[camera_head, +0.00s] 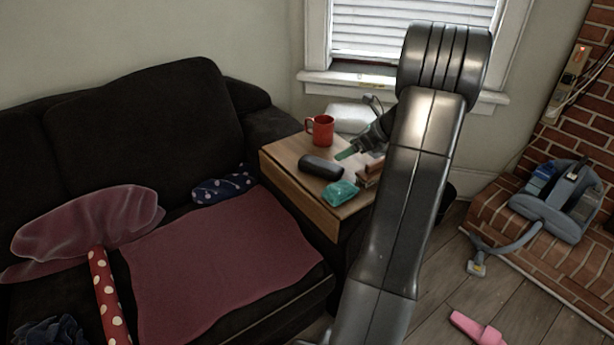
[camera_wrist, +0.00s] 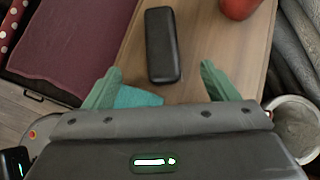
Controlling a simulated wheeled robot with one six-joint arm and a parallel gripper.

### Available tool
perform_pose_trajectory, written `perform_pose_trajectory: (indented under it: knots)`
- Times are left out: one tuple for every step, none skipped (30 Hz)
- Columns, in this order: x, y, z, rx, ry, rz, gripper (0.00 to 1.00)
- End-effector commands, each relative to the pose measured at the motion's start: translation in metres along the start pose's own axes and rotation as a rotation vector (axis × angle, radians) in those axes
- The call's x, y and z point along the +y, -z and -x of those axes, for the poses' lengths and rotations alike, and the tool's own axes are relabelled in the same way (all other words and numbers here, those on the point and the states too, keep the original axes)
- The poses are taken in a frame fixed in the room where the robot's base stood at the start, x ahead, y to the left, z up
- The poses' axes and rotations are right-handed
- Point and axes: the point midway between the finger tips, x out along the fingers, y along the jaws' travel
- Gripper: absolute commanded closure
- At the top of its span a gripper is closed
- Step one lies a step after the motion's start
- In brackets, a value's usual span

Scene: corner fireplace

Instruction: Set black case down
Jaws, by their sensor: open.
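The black case (camera_head: 321,167) lies flat on the small wooden side table (camera_head: 297,194) beside the sofa. In the wrist view the black case (camera_wrist: 162,46) lies lengthwise on the table top, ahead of my gripper. My gripper (camera_wrist: 160,84) is open, its green fingertips spread wide to the left and right of the case's near end, with nothing between them. In the head view my gripper (camera_head: 347,153) is just right of the case, partly hidden by my arm.
A red mug (camera_head: 320,129) stands behind the case, and a teal packet (camera_head: 341,193) lies in front of it. Small brown items (camera_head: 371,170) sit to the right on the table. The dark sofa (camera_head: 150,110) borders the table on the left.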

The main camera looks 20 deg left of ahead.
Motion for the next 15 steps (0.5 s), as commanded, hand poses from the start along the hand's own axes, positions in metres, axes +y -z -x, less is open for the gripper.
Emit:
perform_pose_trajectory:
  knots:
    - [-0.001, 0.002, -0.001, 0.000, 0.003, 0.019, 0.20]
    - [-0.001, 0.003, -0.002, 0.000, 0.003, 0.026, 0.20]
    - [-0.001, 0.003, -0.005, 0.001, 0.003, 0.032, 0.20]
    - [-0.001, 0.003, -0.009, 0.001, 0.002, 0.034, 0.20]
    - [0.000, 0.003, -0.014, 0.001, 0.002, 0.035, 0.20]
    - [0.000, 0.003, -0.022, 0.001, 0.000, 0.034, 0.20]
    - [0.000, 0.003, -0.028, 0.001, 0.000, 0.034, 0.20]
    - [0.000, 0.004, -0.035, 0.001, 0.000, 0.033, 0.20]
    - [0.000, 0.004, -0.043, 0.001, -0.001, 0.033, 0.20]
    - [0.000, 0.003, -0.049, 0.001, 0.000, 0.034, 0.20]
    - [0.000, 0.004, -0.055, 0.002, 0.000, 0.034, 0.20]
    - [0.000, 0.004, -0.062, 0.001, 0.000, 0.032, 0.20]
    - [-0.001, 0.003, -0.067, 0.000, 0.000, 0.032, 0.20]
    - [-0.001, 0.003, -0.071, 0.000, 0.001, 0.033, 0.20]
    - [-0.001, 0.003, -0.076, 0.001, 0.002, 0.033, 0.20]
